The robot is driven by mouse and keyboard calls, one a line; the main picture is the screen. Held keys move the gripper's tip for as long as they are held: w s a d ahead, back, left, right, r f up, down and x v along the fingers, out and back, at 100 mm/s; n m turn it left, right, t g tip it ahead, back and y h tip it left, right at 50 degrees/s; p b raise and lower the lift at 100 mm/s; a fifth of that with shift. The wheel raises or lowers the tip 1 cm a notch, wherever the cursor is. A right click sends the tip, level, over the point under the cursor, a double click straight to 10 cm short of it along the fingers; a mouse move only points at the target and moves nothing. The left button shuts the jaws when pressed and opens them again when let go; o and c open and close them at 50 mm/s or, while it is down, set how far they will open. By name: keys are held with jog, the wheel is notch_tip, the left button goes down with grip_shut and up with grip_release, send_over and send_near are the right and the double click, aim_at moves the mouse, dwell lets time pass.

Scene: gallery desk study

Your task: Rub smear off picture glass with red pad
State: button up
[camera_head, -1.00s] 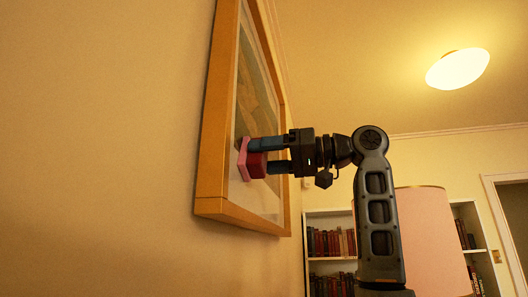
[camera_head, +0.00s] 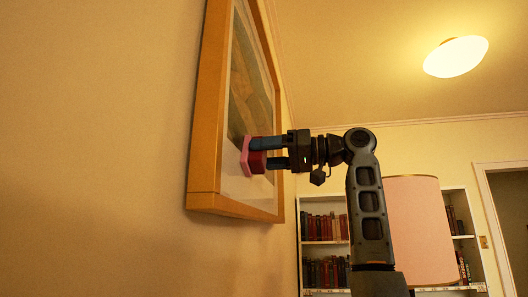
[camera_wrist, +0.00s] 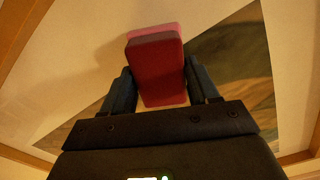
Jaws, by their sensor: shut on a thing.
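The framed picture (camera_head: 205,135) hangs on the wall at the left in the head view, with a wooden frame and glass over a picture with a pale border. My gripper (camera_head: 264,153) is shut on the red pad (camera_head: 257,162), which has a pink face (camera_head: 245,157) turned to the glass. The pink face appears to be against the glass, over the lower part of the picture. In the wrist view the red pad (camera_wrist: 158,72) sits between my two fingers, in front of the picture (camera_wrist: 232,65). I cannot make out a smear; the pad and gripper hide part of the glass.
A pink lampshade (camera_head: 418,230) stands to the right of my arm. White bookshelves (camera_head: 311,248) with books are behind it, and a doorway (camera_head: 505,215) is at the far right. A round lamp (camera_head: 456,57) is on the ceiling.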

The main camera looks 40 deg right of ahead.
jog(key=d, duration=0.1)
jog(key=w+d, duration=0.2)
jog(key=shift+w+d+r, duration=0.15)
jog(key=shift+w+r, duration=0.05)
jog(key=shift+r, duration=0.05)
dwell(0.4)
jog(key=shift+s+a+f+b, duration=0.15)
jog(key=shift+s+a+b, duration=0.3)
jog(key=shift+a, duration=0.15)
jog(key=shift+s+a+f+b, duration=0.15)
jog(key=shift+s+a+b, duration=0.2)
jog(key=shift+a, duration=0.2)
jog(key=shift+s+a+f+b, duration=0.1)
jog(key=shift+s+a+b, duration=0.65)
jog(key=shift+a, duration=0.35)
jog(key=shift+s+a+f+b, duration=0.1)
jog(key=shift+s+a+b, duration=0.4)
jog(key=shift+s+a, duration=0.45)
jog(key=shift+w+a, duration=0.1)
jog(key=shift+a, duration=0.1)
jog(key=shift+s+a+f+b, duration=0.1)
jog(key=shift+s+a+b, duration=0.35)
jog(key=shift+a, duration=0.35)
jog(key=shift+s+a+f+b, duration=0.1)
jog(key=shift+s+a+b, duration=0.3)
jog(key=shift+a, duration=0.4)
jog(key=shift+s, duration=0.15)
